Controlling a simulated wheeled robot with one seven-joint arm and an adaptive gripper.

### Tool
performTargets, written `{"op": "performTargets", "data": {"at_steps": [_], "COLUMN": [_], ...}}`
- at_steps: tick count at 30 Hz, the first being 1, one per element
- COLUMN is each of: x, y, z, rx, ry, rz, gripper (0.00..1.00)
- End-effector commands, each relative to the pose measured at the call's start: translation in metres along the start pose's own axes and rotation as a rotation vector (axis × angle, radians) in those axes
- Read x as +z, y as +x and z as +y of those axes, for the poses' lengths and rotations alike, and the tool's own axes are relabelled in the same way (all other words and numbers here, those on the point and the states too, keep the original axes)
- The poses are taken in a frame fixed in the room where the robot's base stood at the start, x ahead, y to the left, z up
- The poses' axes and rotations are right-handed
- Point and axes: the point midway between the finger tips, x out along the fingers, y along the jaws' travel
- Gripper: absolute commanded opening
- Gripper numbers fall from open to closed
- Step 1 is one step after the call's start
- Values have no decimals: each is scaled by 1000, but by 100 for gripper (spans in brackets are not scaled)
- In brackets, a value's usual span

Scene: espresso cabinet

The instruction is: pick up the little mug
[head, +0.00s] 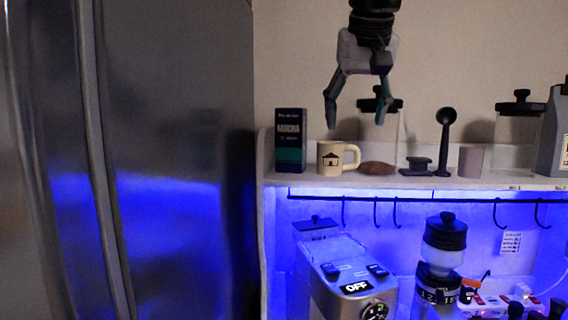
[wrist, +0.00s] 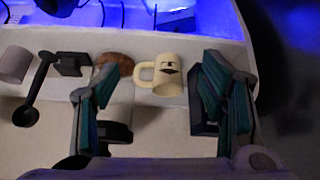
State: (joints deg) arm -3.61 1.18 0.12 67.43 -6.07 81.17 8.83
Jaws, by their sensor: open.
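The little mug (head: 331,158) is cream with a small dark house print and stands upright on the shelf, its handle to the right in the head view. In the wrist view the mug (wrist: 177,80) appears between the two fingers and beyond their tips, with its handle to the left. My gripper (head: 356,119) is open and empty, pointing down above the shelf, a little right of the mug in the head view. The gripper's teal-padded fingers (wrist: 165,88) are apart in the wrist view. Nothing hides the mug.
A dark box (head: 290,140) stands just left of the mug. A brown oval thing (head: 377,168) lies right of its handle. A lidded glass jar (head: 391,135) stands behind. A dark scoop (head: 445,140) and a greyish cup (head: 471,160) are farther right. A refrigerator (head: 180,150) fills the left.

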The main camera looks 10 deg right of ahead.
Motion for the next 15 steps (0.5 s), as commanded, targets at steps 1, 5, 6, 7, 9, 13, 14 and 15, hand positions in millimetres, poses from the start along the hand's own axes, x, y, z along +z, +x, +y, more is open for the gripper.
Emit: {"op": "performTargets", "data": {"at_steps": [1,5,6,7,9,13,14,15], "x": [-20,-56,-65,-71,-81,-92,-94,-95], "y": [3,6,8,9,12,16,17,17], "z": [-4,-11,-13,-14,-16,-19,-20,-20], "rx": [3,15,18,20,24,29,30,30], "ry": [9,35,44,49,61,79,81,84], "rz": [5,14,16,19,23,29,29,31], "gripper": [65,65,65,65,65,65,65,65]}}
